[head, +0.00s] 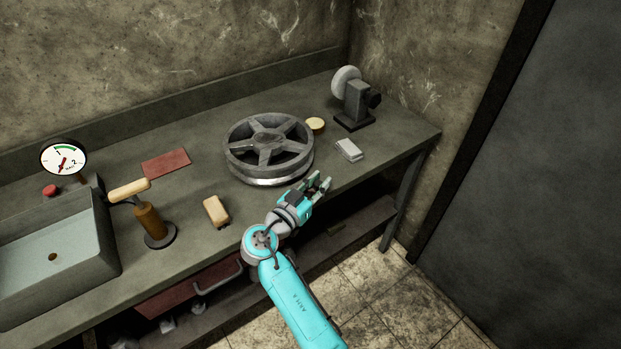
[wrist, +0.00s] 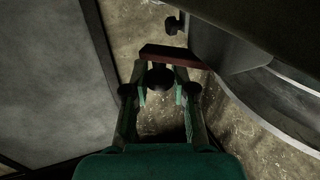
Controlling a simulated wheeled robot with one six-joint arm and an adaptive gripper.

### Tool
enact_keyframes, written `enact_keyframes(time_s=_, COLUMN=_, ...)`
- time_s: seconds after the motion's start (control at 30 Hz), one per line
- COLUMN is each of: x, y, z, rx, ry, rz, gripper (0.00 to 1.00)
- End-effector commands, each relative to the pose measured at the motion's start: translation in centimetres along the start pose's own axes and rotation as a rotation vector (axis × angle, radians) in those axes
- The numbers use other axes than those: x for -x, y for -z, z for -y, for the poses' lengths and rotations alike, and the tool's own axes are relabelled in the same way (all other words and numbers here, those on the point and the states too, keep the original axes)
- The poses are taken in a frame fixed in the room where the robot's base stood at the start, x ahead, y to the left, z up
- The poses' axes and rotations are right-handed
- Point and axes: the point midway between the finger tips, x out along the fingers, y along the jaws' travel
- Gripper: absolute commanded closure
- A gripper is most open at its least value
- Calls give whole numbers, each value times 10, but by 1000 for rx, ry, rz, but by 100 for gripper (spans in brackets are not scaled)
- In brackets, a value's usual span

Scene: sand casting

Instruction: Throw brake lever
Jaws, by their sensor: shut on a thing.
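In the wrist view a short dark red bar (wrist: 172,55) with a round black knob (wrist: 160,78) shows; I take it for the brake lever. The bar runs toward the side of a grey metal wheel at the right. My gripper (head: 320,184), also in the wrist view (wrist: 160,92), is shut on the black knob, which sits between its green fingertips. In the head view my gripper is at the front right of the spoked wheel (head: 270,138) on the bench. The lever cannot be made out there; the gripper seems to cover it.
The bench (head: 195,255) holds a grinder (head: 357,100), a small grey block (head: 349,149), a round yellowish piece (head: 315,124), a wooden block (head: 216,211), a wooden-handled tool (head: 150,222) and a red slab (head: 166,163). A sink-like basin (head: 55,250) and gauge (head: 64,158) stand left.

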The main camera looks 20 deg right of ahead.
Motion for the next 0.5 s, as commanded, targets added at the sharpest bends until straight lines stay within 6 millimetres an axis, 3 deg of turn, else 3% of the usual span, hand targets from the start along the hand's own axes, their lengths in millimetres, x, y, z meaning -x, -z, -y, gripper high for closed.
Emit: enact_keyframes(time_s=0.5, x=3, y=-1, z=-6, rx=4, ry=-121, rz=0, gripper=100)
